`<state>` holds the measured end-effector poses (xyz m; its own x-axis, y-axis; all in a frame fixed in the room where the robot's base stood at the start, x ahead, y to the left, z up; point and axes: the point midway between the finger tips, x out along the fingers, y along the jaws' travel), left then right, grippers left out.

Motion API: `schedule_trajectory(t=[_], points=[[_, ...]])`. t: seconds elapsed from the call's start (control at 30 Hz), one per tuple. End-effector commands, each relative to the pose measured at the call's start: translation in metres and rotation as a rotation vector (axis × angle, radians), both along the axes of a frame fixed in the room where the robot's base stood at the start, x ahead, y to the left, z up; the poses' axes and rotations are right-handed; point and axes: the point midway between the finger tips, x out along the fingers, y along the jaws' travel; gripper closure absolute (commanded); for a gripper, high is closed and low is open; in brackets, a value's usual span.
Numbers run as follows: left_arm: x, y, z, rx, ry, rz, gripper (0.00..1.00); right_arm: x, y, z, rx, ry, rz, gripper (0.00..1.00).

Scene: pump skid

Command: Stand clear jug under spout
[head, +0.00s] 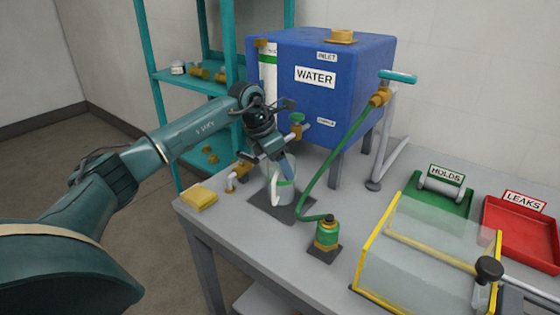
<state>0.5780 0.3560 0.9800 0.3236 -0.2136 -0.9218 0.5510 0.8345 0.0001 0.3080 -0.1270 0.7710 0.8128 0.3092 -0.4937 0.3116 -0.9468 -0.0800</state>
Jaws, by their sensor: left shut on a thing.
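The clear jug (284,193) with a white handle stands at the front left of the blue water tank, over a dark square mat (293,212). It looks upright; whether its base touches the mat is hard to tell. My left gripper (286,168) reaches down from above and is shut on the jug, at its upper part. The gripper and wrist hide some of the rim. A small tap with a green knob (297,119) sits low on the tank's face, behind the gripper. Another brass fitting with a short white pipe (234,177) stands left of the jug. My right gripper is out of view.
The blue WATER tank (330,100) stands behind on legs. A green hose (340,160) runs to a green-and-brass fitting (327,234) right of the jug. A yellow sponge (200,197) lies left. A clear yellow-edged cover (420,245), green tray (438,205) and red tray (520,238) fill the right.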

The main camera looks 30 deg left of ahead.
Motion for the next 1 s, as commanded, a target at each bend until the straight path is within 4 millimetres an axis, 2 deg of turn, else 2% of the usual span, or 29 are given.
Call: schedule_trajectory(t=[0.27, 0.3, 0.53, 0.8, 0.93, 1.0], points=[[0.0, 0.0, -0.006, 0.0, 0.0, 0.0, 0.71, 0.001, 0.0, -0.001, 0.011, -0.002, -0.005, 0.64], [0.0, 0.0, -0.006, 0.001, 0.001, 0.0, 0.35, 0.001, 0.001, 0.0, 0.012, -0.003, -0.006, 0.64], [0.0, 0.0, -0.006, 0.001, 0.001, 0.0, 0.16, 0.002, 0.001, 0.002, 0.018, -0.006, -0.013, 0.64], [0.0, 0.0, -0.005, 0.0, 0.0, 0.0, 0.15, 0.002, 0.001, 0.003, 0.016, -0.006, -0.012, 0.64], [0.001, 0.0, 0.009, -0.001, -0.003, 0.0, 0.15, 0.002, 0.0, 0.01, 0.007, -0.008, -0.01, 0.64], [-0.002, 0.003, 0.017, 0.0, -0.005, 0.001, 0.15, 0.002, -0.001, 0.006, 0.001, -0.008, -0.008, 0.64]])
